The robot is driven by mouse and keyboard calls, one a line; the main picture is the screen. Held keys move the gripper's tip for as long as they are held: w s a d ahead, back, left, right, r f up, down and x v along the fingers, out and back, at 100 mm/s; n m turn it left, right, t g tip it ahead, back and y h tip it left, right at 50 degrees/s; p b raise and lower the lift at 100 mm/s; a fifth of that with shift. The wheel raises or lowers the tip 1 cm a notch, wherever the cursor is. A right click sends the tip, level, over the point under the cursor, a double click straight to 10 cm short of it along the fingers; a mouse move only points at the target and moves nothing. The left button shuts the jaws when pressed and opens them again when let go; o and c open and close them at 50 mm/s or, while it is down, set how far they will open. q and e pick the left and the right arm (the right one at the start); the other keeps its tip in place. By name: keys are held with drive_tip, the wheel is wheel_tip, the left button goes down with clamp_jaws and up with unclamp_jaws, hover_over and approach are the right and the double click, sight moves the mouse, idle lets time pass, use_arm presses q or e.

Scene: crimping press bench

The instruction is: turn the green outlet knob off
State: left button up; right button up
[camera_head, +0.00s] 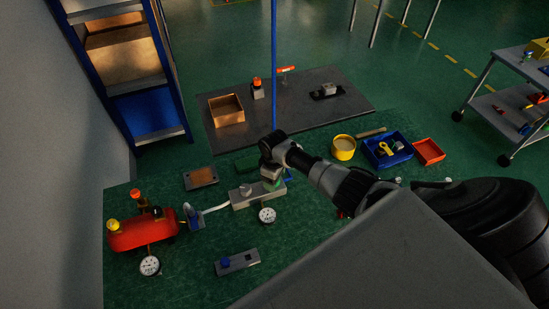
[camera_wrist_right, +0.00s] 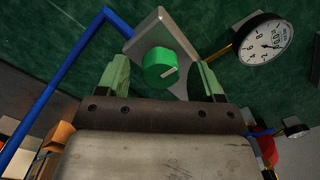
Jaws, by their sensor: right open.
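My right gripper (camera_wrist_right: 162,70) is open, with one green finger to each side of the knob and gaps visible between. In the head view my right gripper (camera_head: 271,182) is over the right end of the grey manifold (camera_head: 245,196). There the arm and gripper hide the knob, or it is too small to tell. My left gripper is not in view.
A white gauge (camera_wrist_right: 260,40) stands close right of the block, and a blue pipe (camera_wrist_right: 60,80) runs on the left. In the head view a red tank (camera_head: 142,230), a gauge (camera_head: 267,215), a yellow cup (camera_head: 344,147) and a blue bin (camera_head: 387,150) stand around the manifold.

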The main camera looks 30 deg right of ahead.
wheel_tip(320, 180, up, 11)
idle(0.5)
drive_tip(key=shift+f, duration=0.15)
